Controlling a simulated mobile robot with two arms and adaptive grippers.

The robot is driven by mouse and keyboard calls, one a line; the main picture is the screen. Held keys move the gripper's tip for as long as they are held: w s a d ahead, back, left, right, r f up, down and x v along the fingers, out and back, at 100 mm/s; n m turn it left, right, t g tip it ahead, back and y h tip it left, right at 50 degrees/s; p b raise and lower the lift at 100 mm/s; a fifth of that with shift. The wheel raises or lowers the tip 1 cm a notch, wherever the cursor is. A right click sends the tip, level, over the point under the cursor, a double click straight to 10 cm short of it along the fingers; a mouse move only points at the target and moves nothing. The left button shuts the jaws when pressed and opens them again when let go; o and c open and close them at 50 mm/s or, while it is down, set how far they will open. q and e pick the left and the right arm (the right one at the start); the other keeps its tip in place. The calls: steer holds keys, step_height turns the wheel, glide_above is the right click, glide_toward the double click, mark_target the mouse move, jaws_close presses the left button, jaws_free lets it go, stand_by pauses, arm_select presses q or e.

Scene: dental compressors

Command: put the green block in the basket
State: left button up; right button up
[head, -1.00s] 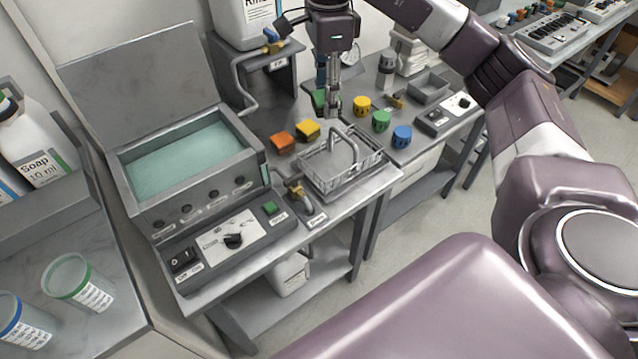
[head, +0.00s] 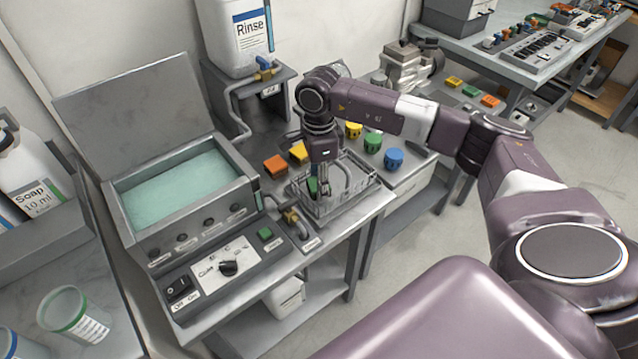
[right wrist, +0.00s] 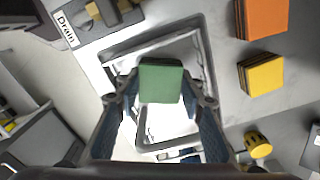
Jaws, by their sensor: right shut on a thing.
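The green block (head: 313,186) is held between the fingers of my right gripper (head: 322,190); the gripper and arm partly hide it in the head view. The wire basket (head: 366,189) stands on the bench to the right of the water bath. The gripper points down over the left part of the basket, and block and fingertips appear at about rim level; the exact height is hard to tell. In the right wrist view the green block (right wrist: 160,82) sits between both fingers, with the basket (right wrist: 203,65) around it in the picture. My left gripper is not in view.
An orange block (head: 275,166) and a yellow block (head: 298,152) lie on the bench behind the basket. The basket's handle (head: 347,172) arches beside the gripper. Yellow, green and blue (head: 393,158) round pieces stand to the right. The bath (head: 185,190) is at left.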

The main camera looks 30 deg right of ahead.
steer(key=shift+f, duration=0.65)
steer(key=o, duration=1)
steer(key=shift+c, duration=0.2)
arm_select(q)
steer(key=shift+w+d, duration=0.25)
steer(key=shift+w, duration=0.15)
arm_select(e)
steer(key=shift+r, duration=0.4)
arm_select(q)
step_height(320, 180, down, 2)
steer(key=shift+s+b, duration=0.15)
steer(key=shift+b, duration=1)
arm_select(e)
step_height(320, 180, up, 12)
steer(key=shift+f, duration=0.2)
